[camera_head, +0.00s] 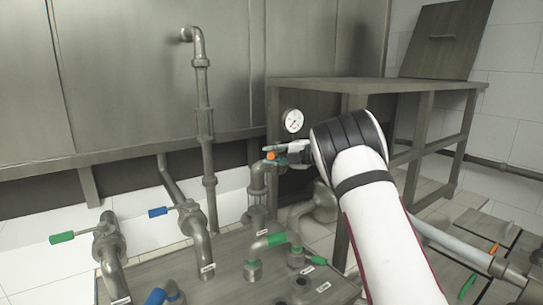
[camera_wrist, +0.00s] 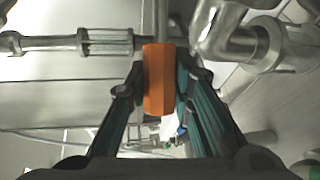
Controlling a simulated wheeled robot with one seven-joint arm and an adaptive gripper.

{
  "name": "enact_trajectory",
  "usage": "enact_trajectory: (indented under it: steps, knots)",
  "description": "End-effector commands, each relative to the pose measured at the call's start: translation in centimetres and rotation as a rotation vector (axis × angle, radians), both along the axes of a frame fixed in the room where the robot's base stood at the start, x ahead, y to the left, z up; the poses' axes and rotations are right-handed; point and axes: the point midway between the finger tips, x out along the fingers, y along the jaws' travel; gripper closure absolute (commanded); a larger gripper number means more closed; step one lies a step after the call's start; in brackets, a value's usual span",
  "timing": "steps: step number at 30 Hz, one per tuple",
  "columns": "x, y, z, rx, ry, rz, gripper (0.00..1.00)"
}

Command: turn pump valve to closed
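The pump valve shows as an orange handle (camera_head: 271,156) on an upright pipe below the round gauge. In the wrist view the orange handle (camera_wrist: 159,80) stands upright in the middle, between my two fingers. My gripper (camera_head: 281,152) reaches it from the right. In the wrist view my gripper (camera_wrist: 160,85) has its dark green fingers closed in against both sides of the handle, with no clear gap. The valve body is mostly hidden behind the handle and my gripper.
A pressure gauge (camera_head: 293,121) is just above my gripper. A metal table (camera_head: 420,86) stands behind my arm. Valves with a green handle (camera_head: 62,238) and a blue handle (camera_head: 158,212) are at left. A tall pipe (camera_head: 204,120) rises left of the orange handle.

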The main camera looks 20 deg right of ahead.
Motion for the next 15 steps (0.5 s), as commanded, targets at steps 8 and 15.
enact_trajectory:
  steps: [8, 15]
  knots:
    - [0.03, -0.02, -0.01, 0.000, 0.000, -0.001, 0.58]
    - [-0.57, -0.67, 0.24, 0.000, 0.000, -0.004, 0.58]
